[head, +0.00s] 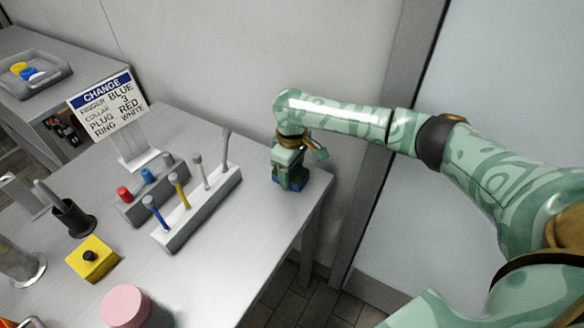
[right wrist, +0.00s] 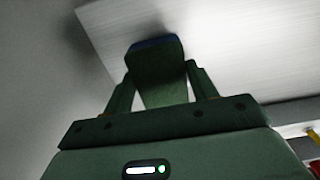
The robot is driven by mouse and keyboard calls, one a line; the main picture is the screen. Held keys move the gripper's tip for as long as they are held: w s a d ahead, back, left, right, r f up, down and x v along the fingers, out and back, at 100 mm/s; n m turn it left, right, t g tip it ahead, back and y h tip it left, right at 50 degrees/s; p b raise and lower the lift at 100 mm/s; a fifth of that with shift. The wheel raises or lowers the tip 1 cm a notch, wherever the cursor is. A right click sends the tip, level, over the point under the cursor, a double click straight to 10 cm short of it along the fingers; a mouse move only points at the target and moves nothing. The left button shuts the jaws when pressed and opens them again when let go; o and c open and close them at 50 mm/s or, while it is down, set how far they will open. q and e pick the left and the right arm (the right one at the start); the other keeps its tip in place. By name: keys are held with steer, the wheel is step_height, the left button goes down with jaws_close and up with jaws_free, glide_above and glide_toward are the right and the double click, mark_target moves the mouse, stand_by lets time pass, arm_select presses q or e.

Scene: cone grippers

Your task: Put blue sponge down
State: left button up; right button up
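My right gripper (head: 290,174) points down over the back right corner of the metal table, its fingers on either side of the blue sponge (head: 290,187). The sponge shows as a dark blue patch low between the fingers, at or very near the table top. In the right wrist view, a block with a green face and a blue far edge (right wrist: 155,43) sits between the two fingers (right wrist: 160,85), which appear to press its sides. Whether it rests fully on the table is hard to tell. My left gripper is out of view.
The table (head: 225,280) has a white rack (head: 200,212) of upright coloured tools left of the gripper. Behind stands a sign (head: 108,105). A yellow button box (head: 92,258) and pink cylinder (head: 125,307) are in front. The wall is close behind; the right table edge is near.

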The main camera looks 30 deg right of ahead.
steer(key=shift+o, duration=1.2)
steer(key=shift+f+b, duration=0.15)
steer(key=shift+b, duration=0.65)
steer(key=shift+r+b, duration=0.2)
steer(key=shift+b, duration=0.1)
steer(key=r+p, duration=0.1)
steer(key=r, duration=0.1)
steer(key=r+p, duration=0.1)
steer(key=r, duration=0.1)
steer(key=r+p, duration=0.1)
steer(key=p, duration=0.1)
steer(key=shift+w+r, duration=0.35)
steer(key=shift+r, duration=0.05)
arm_select(q)
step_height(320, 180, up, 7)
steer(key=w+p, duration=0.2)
steer(key=p, duration=0.3)
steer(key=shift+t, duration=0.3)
arm_select(e)
step_height(320, 180, up, 11)
steer(key=shift+f, duration=0.2)
steer(key=shift+s+d, duration=0.1)
